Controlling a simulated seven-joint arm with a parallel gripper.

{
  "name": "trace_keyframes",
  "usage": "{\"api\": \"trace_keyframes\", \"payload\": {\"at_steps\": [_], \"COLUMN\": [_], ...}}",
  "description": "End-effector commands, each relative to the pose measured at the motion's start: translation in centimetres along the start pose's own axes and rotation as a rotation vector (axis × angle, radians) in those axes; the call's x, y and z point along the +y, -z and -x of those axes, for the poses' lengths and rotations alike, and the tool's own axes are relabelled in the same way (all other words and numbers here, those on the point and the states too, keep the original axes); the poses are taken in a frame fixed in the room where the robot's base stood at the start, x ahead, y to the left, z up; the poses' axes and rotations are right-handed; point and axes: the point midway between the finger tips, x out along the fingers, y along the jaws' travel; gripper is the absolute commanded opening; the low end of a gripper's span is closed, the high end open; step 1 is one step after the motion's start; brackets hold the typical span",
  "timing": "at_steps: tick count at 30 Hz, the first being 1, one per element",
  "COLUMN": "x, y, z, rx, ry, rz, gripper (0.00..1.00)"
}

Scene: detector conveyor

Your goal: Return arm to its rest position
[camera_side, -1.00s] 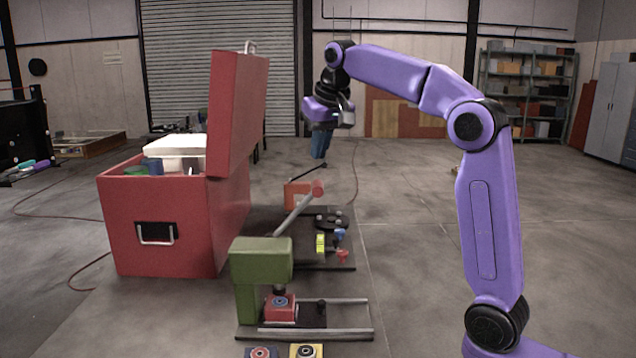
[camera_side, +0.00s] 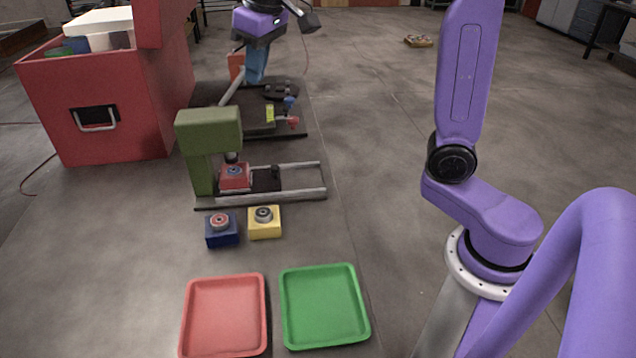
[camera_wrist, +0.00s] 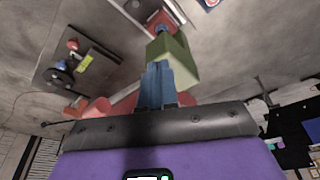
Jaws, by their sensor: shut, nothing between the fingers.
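My purple arm rises at the right of the side view and reaches out of the top of the picture. My gripper (camera_side: 256,77) hangs at the top left of that view with its blue fingers pointing down. The fingers also show close together in the wrist view (camera_wrist: 156,75), shut with nothing between them. In the side view they overlap the area behind the green press (camera_side: 208,130). The press also shows just beyond the fingers in the wrist view (camera_wrist: 180,60). I cannot tell the gap between them.
A red toolbox (camera_side: 130,135) with raised lid stands left. A red block (camera_side: 235,180) sits under the press. A blue block (camera_side: 221,238) and a yellow block (camera_side: 264,229) lie in front. A red tray (camera_side: 225,315) and green tray (camera_side: 322,305) are nearest. The right floor is open.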

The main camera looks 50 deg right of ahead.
Motion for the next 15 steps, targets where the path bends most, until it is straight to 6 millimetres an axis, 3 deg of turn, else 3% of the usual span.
{"api": "trace_keyframes", "payload": {"at_steps": [6,15], "x": [-3.4,-5.9], "y": [-6.1,-15.9], "z": [-2.0,-4.5], "rx": [-0.050,-0.118], "ry": [0.048,0.099], "rz": [0.195,0.459], "gripper": [0.00,0.00]}}
